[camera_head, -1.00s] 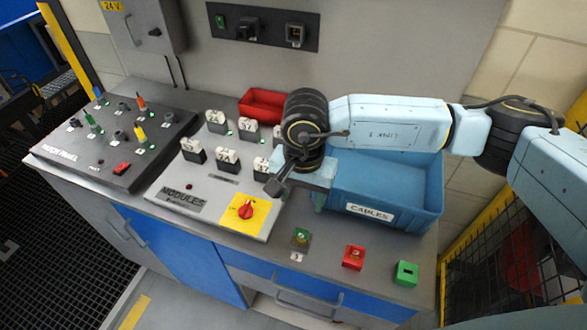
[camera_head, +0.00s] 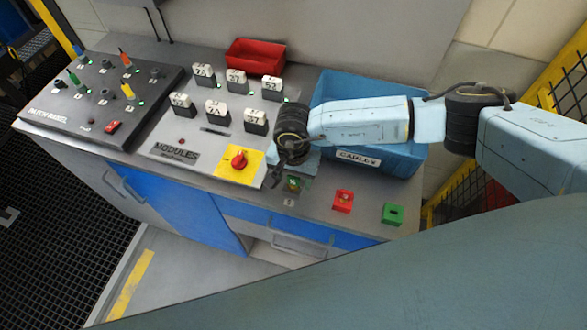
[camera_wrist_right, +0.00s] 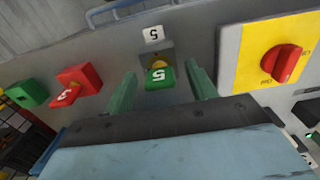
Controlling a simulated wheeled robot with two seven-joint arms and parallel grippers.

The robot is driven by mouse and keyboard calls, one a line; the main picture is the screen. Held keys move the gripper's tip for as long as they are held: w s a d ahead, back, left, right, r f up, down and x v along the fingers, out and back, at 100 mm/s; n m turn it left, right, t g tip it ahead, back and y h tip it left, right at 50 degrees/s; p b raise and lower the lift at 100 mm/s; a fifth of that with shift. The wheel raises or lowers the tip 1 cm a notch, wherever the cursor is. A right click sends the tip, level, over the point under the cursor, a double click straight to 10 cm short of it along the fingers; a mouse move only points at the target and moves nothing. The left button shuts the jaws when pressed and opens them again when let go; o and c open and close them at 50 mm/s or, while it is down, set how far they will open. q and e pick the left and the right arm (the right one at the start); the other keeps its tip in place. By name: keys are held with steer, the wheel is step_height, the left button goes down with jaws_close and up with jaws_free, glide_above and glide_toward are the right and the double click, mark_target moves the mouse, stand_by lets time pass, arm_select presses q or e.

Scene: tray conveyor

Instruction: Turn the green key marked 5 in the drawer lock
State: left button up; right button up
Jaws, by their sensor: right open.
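The green key marked 5 (camera_wrist_right: 160,78) sits in the drawer lock (camera_wrist_right: 170,51), a small grey block with brass behind the key. A white label with 5 (camera_wrist_right: 153,34) is beside the lock. In the head view the key (camera_head: 293,185) shows at the counter's front edge, partly beside my gripper. My right gripper (camera_wrist_right: 164,88) is open, with one finger on each side of the key. I see a gap on both sides; whether the fingertips reach level with the key is hard to tell. My left gripper is not in view.
A red block with a red key (camera_head: 343,201) and a green block (camera_head: 393,214) stand right of the lock. The red rotary switch (camera_head: 239,160) on its yellow plate is to the left. A blue cables bin (camera_head: 400,160) stands behind my wrist. A drawer handle (camera_head: 300,247) is below.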

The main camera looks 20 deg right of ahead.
steer(key=c, duration=1.1)
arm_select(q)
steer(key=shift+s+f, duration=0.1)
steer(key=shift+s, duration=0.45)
arm_select(e)
steer(key=shift+m, duration=1.5)
steer(key=shift+c, duration=0.3)
steer(key=shift+m, duration=1.5)
steer(key=shift+m, duration=1.5)
